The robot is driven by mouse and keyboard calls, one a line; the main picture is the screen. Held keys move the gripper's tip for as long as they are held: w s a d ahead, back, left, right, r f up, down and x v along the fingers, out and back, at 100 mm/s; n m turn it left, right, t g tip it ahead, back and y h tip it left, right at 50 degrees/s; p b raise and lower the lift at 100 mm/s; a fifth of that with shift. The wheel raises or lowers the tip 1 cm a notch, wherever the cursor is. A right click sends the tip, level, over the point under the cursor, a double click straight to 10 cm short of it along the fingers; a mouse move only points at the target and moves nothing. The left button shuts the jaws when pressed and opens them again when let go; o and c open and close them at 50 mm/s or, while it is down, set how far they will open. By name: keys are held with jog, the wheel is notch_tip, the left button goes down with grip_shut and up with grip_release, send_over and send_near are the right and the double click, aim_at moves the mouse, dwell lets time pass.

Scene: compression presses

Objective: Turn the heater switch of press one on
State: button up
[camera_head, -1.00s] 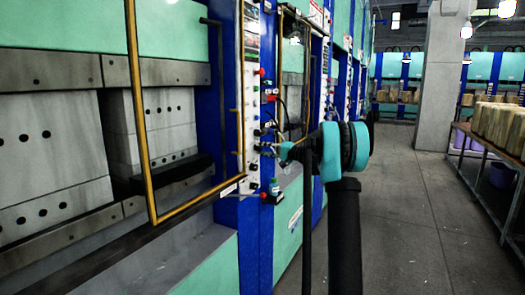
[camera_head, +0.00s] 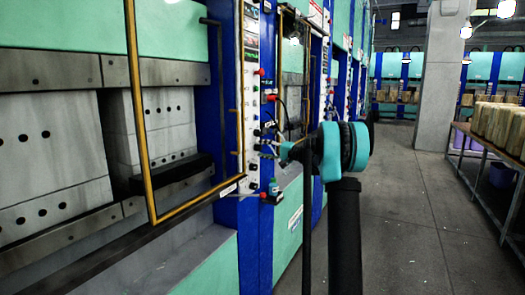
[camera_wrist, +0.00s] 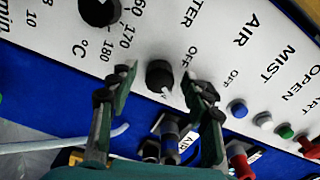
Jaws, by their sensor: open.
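The control panel of the near press (camera_head: 250,100) stands in the middle of the head view. In the wrist view, its white face (camera_wrist: 185,45) fills the top, tilted. A black rotary switch (camera_wrist: 160,73) sits below partly visible lettering ending in "TER", with an "OFF" mark to its right. My gripper (camera_wrist: 160,82) is open, with one finger on each side of this switch. I cannot tell whether the fingers touch it. In the head view, my gripper (camera_head: 287,152) is at the panel, and the switch is too small to make out.
A black dial (camera_wrist: 99,12) with a °C scale is at the upper left of the wrist view. Connectors (camera_wrist: 170,135) lie below the switch. A table with wooden pieces (camera_head: 498,125) stands right; the aisle floor is clear.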

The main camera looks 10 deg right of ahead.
jog(key=v, duration=1.2)
